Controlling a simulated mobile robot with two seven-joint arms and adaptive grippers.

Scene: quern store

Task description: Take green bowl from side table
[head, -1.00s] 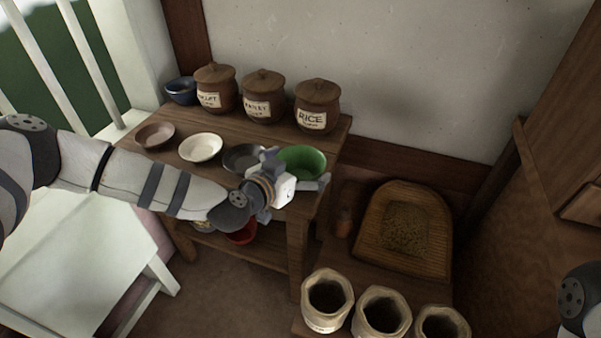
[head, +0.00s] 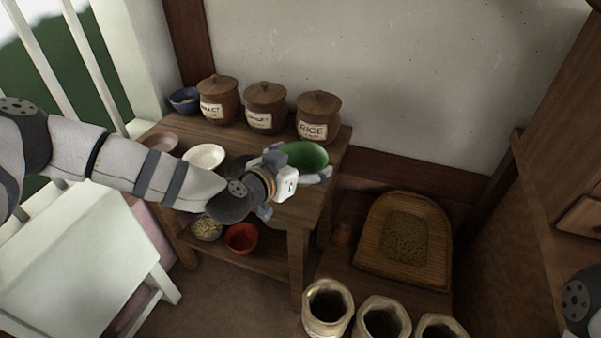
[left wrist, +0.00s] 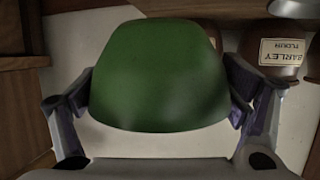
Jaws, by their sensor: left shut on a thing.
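The green bowl (head: 305,157) is at the right end of the wooden side table (head: 228,136), in front of the rice jar. My left gripper (head: 301,171) is shut on it. The bowl looks raised off the tabletop and somewhat tilted. In the left wrist view the bowl (left wrist: 158,75) fills the space between the two fingers of my left gripper (left wrist: 160,97), one on each side. My wrist hides part of the bowl and of the tabletop in the head view. My right gripper is out of view.
Labelled jars (head: 318,117) line the table's back, with a blue bowl (head: 186,100) beside them. A white bowl (head: 204,157) and brown bowl (head: 161,141) stand left. A red bowl (head: 241,238) is on the lower shelf. Sacks (head: 328,307) and a basket tray (head: 405,237) are right.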

